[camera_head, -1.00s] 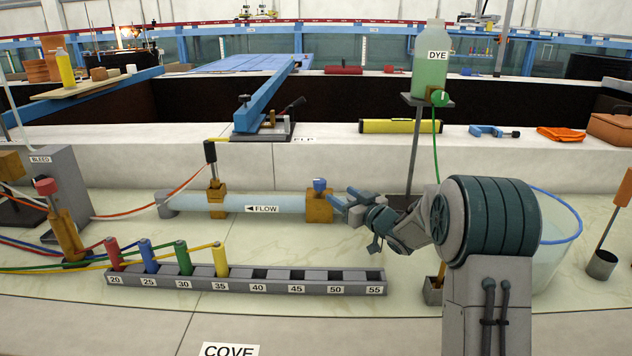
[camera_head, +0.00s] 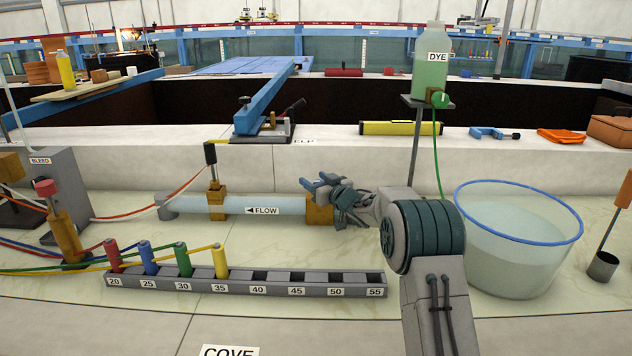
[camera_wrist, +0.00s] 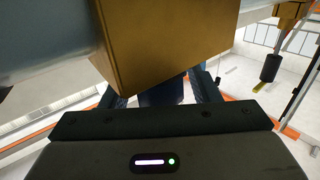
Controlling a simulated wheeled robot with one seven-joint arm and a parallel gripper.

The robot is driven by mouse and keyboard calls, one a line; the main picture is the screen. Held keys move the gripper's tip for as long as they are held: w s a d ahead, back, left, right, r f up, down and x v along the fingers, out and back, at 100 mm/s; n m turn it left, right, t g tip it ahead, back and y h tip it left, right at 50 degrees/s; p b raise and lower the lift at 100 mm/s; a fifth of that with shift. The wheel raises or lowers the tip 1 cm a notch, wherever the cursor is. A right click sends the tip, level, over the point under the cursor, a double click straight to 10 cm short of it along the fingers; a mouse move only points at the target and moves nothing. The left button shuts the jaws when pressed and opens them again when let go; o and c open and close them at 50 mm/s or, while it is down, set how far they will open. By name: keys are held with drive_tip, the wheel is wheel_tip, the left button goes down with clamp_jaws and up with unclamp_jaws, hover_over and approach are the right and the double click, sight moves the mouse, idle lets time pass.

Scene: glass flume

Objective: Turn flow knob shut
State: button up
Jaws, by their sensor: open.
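The flow pipe (camera_head: 285,204) is a pale tube with a FLOW label and a left-pointing arrow. A brass valve block (camera_head: 319,212) sits at its right end; it fills the upper middle of the wrist view (camera_wrist: 160,40). The blue flow knob belongs to this block; my gripper (camera_head: 316,184) mostly hides it in the head view. In the wrist view the dark blue knob (camera_wrist: 163,94) shows partly between my two fingers, below the block in the picture. My gripper is open, with one finger on each side of the knob. Contact cannot be told.
A brass valve with a black handle (camera_head: 212,170) stands further left on the pipe. A numbered grey rack (camera_head: 310,283) with coloured plugs lies in front. A water bucket (camera_head: 515,240) stands right of my arm. The dye bottle (camera_head: 431,75) is on a stand behind.

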drive_tip(key=shift+c, duration=0.4)
drive_tip(key=c, duration=0.9)
